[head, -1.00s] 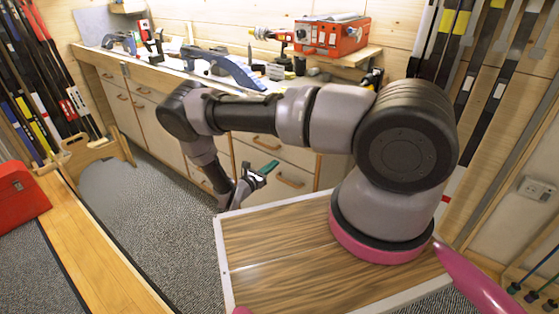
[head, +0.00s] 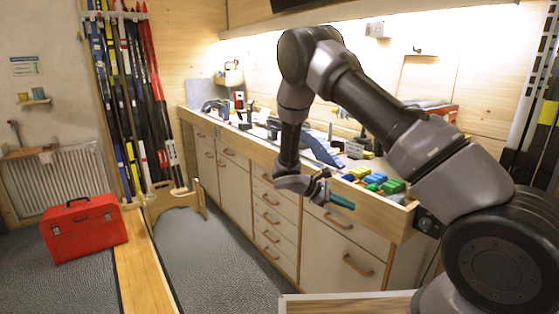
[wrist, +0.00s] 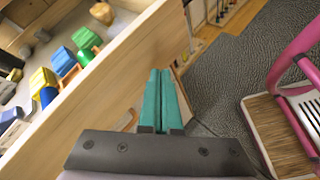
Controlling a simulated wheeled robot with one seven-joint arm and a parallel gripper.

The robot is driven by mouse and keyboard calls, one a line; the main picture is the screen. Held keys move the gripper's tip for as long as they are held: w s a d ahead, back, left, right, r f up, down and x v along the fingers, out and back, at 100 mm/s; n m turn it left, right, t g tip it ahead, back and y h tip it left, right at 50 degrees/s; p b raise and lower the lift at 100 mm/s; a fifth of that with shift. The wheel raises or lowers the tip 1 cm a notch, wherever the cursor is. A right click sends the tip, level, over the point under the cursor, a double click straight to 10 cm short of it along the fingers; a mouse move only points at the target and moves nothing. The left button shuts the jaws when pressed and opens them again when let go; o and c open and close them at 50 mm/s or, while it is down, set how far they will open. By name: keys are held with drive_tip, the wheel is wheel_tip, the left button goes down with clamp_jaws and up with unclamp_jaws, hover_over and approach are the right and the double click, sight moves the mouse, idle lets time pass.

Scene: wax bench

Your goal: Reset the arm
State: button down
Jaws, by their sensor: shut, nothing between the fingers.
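My arm is bent, reaching up from the lower right and down again to the gripper. Nothing is touching the fingers as far as the views show.
The wooden workbench (head: 240,137) runs along the wall, with coloured blocks (head: 375,180) near its front edge. A red toolbox (head: 84,230) stands on the left. Skis (head: 135,110) lean on the wall behind it. The grey floor (head: 215,265) before the drawers is clear.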

drive_tip(key=s+d+r+m+y, duration=0.2)
drive_tip(key=s+r+m+y, duration=0.3)
drive_tip(key=r, duration=0.7)
drive_tip(key=s+d+r+m+y, duration=0.1)
drive_tip(key=s+r+m+y, duration=0.35)
drive_tip(key=r, duration=0.65)
drive_tip(key=s+r+m+t+y, duration=0.5)
drive_tip(key=s+r+m+t, duration=0.1)
drive_tip(key=s+r, duration=0.8)
drive_tip(key=shift+s+a+m+t, duration=0.4)
drive_tip(key=shift+s+m, duration=0.1)
drive_tip(key=shift+m, duration=0.35)
